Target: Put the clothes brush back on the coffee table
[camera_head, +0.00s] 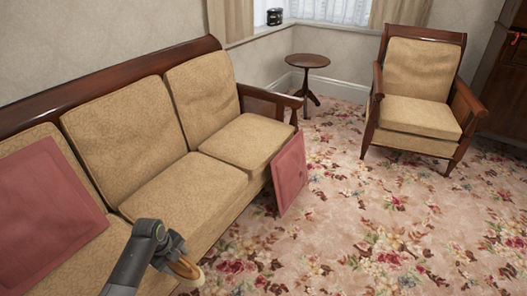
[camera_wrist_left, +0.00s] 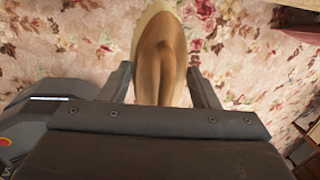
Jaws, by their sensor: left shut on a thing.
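My left gripper (camera_head: 178,262) shows at the bottom of the head view, in front of the sofa. It is shut on the clothes brush (camera_head: 186,269), a brown wooden oval with a pale bristle edge. In the left wrist view the brush (camera_wrist_left: 160,58) sits between the two fingers of my left gripper (camera_wrist_left: 160,85), with the floral carpet below it. The near end of the brush is hidden by the gripper body. No coffee table can be made out in either view. My right gripper is in neither view.
A tan sofa (camera_head: 163,197) fills the left, with a red cushion (camera_head: 45,210) on it. Another red cushion (camera_head: 289,174) leans against its right end. A small round side table (camera_head: 307,61) and an armchair (camera_head: 418,97) stand at the back. The carpet (camera_head: 365,235) at right is clear.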

